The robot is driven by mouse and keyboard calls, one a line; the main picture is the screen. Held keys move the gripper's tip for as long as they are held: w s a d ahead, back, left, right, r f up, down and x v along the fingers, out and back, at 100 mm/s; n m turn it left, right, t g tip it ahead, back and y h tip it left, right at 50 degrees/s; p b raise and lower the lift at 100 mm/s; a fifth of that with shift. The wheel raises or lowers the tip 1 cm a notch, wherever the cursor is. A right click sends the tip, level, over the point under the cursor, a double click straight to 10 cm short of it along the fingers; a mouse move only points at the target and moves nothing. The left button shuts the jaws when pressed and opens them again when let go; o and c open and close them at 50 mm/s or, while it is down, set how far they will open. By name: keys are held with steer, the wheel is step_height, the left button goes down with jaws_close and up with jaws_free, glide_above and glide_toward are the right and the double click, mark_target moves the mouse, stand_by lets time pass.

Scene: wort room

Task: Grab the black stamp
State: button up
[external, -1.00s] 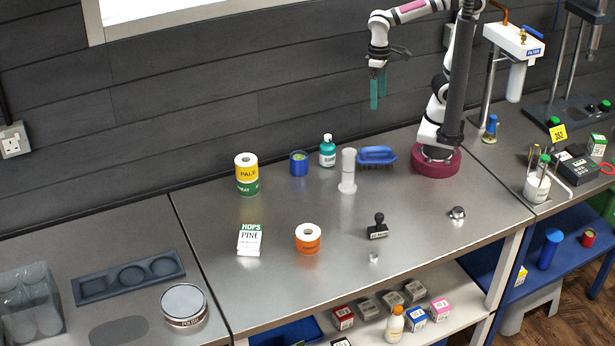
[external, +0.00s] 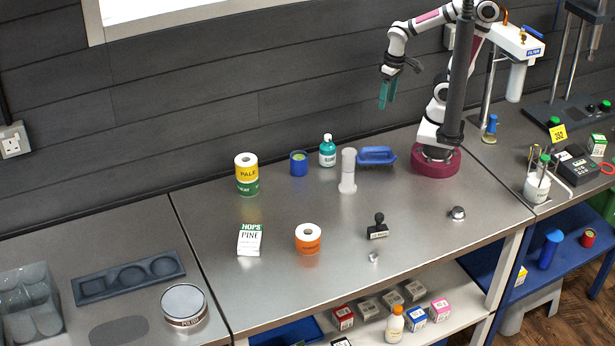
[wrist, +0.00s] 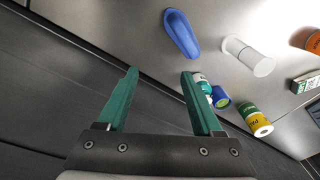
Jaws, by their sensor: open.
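The black stamp (external: 377,227) stands upright on the steel table, at the front right, with its knob handle up and a pale label on its base. My gripper (external: 386,105) is high above the back of the table, far from the stamp, with its green fingers pointing down. In the wrist view my gripper (wrist: 160,82) shows its two green fingers spread apart with nothing between them. The stamp does not show in the wrist view.
Near the stamp are a small metal piece (external: 373,257), a metal knob-like item (external: 457,213) and an orange roll (external: 308,239). Bare table surrounds the stamp.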

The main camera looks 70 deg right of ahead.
steer(key=w+a+f+n+t, duration=0.45)
steer(key=w+a+n, duration=0.4)
steer(key=w, duration=0.25)
steer(key=a+f+n+y, duration=0.3)
steer(key=a+n+y, duration=0.1)
steer(key=a, duration=0.6)
steer(key=n+g+y, duration=0.8)
steer(key=n, duration=0.3)
glide_toward(379, 222)
steer(key=x, duration=0.4)
steer(key=shift+s+a+r, duration=0.15)
steer(key=shift+a, duration=0.05)
steer(key=shift+a+f, duration=0.15)
steer(key=shift+f, duration=0.1)
steer(key=x, duration=0.7)
jaws_close()
